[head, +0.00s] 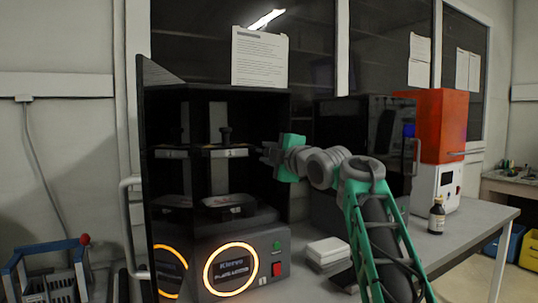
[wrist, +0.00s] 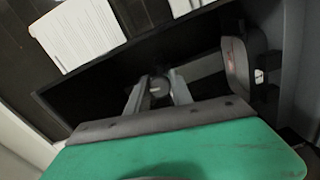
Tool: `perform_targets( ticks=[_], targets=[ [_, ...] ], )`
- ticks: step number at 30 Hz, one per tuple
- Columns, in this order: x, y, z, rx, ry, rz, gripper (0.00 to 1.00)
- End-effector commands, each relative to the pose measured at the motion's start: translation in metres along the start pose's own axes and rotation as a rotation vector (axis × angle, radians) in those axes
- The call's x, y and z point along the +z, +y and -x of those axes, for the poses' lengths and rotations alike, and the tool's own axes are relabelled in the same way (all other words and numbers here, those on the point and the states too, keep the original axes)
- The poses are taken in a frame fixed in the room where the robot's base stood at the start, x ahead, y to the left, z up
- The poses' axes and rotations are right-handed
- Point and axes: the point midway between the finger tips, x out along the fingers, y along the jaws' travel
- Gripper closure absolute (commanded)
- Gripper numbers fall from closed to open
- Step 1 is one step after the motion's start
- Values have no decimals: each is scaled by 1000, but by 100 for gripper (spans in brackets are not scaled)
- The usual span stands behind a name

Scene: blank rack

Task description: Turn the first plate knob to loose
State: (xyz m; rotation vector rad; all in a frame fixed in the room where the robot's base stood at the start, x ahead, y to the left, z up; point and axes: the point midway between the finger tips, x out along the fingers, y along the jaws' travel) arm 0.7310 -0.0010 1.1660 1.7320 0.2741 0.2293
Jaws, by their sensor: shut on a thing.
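A black plate machine (head: 242,250) stands open on the bench in the head view, with a glowing orange ring on its front. Inside, a pale labelled bar (head: 229,153) carries a dark upright knob (head: 225,134); its label is too small to read surely. My gripper (head: 264,153) reaches in from the right, at the right end of this bar. In the wrist view, my gripper's fingers (wrist: 159,92) are closed around a small round dark knob (wrist: 160,85) with a pale mark. The fingers hide part of the held knob, and its turn position cannot be read.
A second dark machine (head: 345,120) and a red-and-white device (head: 440,150) stand to the right. A brown bottle (head: 437,215) and a white stack (head: 328,252) are on the bench. A white paper sheet (head: 259,58) hangs above the open machine. A blue rack (head: 47,272) is at lower left.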

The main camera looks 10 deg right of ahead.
Motion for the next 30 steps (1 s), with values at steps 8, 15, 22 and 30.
perform_targets(
  ticks=[8,15,22,30],
  targets=[
    [0,0,0,1,0,-1,100],
    [0,0,0,0,0,-1,53],
    [0,0,0,0,0,-1,52],
    [1,1,36,4,-3,1,52]
  ],
)
